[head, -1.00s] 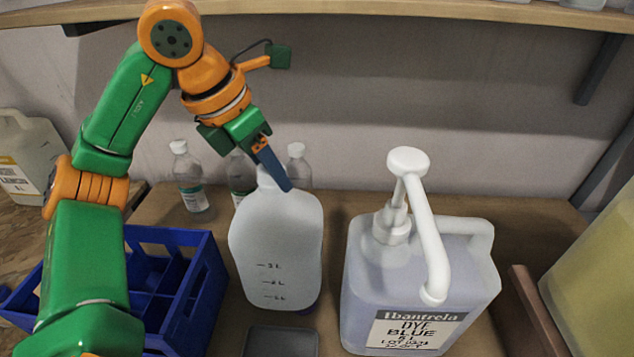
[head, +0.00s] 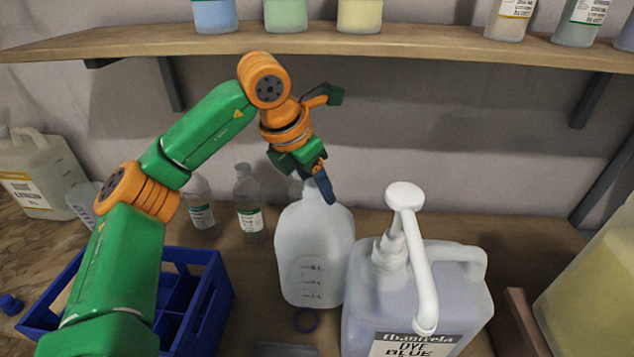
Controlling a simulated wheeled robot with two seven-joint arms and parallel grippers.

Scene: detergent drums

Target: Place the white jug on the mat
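The white jug (head: 314,255) is translucent, upright, with dark level marks on its front. It is in the middle of the head view, left of the pump jug. My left gripper (head: 322,186) is at the top of the jug, its dark fingers closed around the neck or handle area; the exact grip is partly hidden. Whether the jug's base touches the table is hard to tell. A dark grey flat piece, seemingly the mat (head: 285,350), shows at the bottom edge, mostly cut off, in front of the jug. My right gripper is not in view.
A large pump jug (head: 415,300) stands close on the right. A blue divided crate (head: 215,290) is on the left, under my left arm. A purple ring (head: 306,320) lies before the white jug. Small bottles (head: 249,205) stand behind. A shelf (head: 400,45) runs above.

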